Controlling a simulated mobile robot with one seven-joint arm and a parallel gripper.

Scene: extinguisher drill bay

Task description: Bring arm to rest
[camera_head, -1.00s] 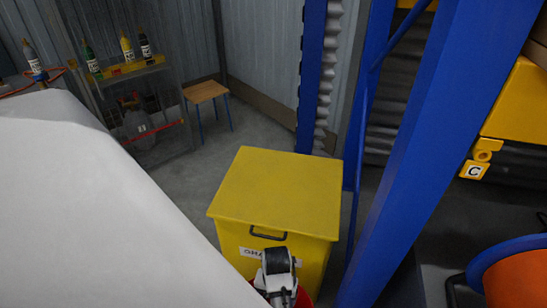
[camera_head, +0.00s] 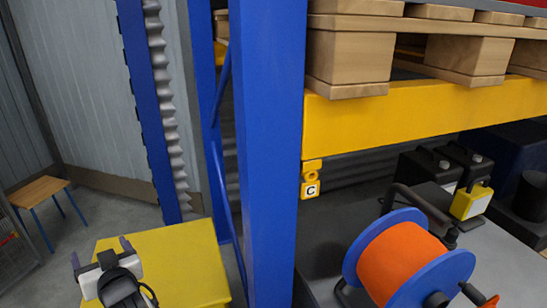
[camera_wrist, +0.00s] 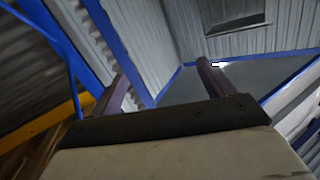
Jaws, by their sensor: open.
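My gripper (camera_head: 100,251) is at the lower left of the head view, in front of the yellow box (camera_head: 185,262). Its two fingers stand apart and point upward, with nothing between them. In the wrist view my gripper (camera_wrist: 162,76) is also open and empty, its dark fingers spread against walls and roof. The gripper hides part of the box's lid. I cannot tell how far the gripper is from the lid.
A blue upright (camera_head: 268,150) stands right of the box and carries a yellow beam (camera_head: 420,122) with wooden pallets (camera_head: 345,60). An orange reel (camera_head: 400,262) is at lower right. A small wooden stool (camera_head: 38,190) stands at left, with open floor near it.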

